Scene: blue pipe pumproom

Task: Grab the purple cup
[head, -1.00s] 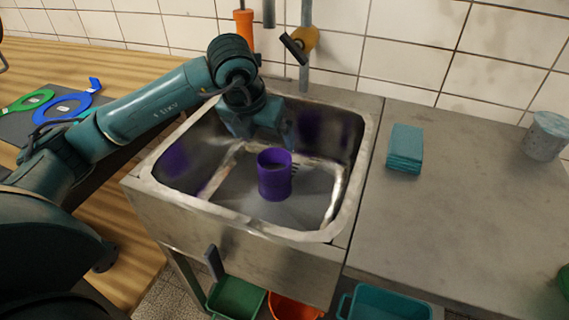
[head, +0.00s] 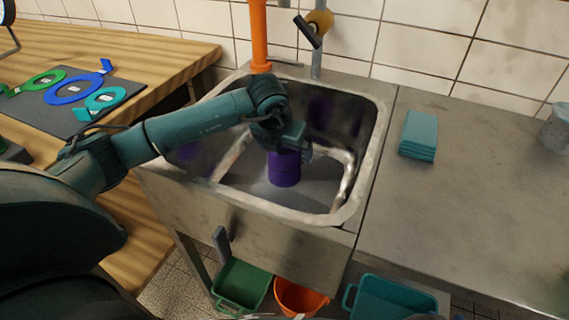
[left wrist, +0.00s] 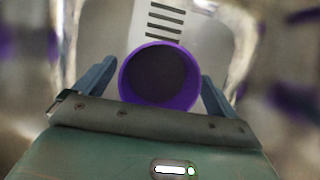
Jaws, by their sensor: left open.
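The purple cup (head: 284,170) stands upright in the metal sink (head: 372,150). My left gripper (head: 290,150) is down in the sink at the cup and hides its upper part in the head view. In the left wrist view the cup (left wrist: 160,76) is seen from above, with its dark inside open to me. The two fingers of my left gripper (left wrist: 152,84) are open, one on each side of the cup. Whether they touch it I cannot tell. My right gripper is in neither view.
A folded teal cloth stack (head: 419,135) lies on the counter (head: 470,190) right of the sink. A grey container (head: 556,128) stands at the far right. Green (head: 240,284), orange (head: 298,296) and teal (head: 392,298) bins are below. A tap (head: 316,40) rises behind the sink.

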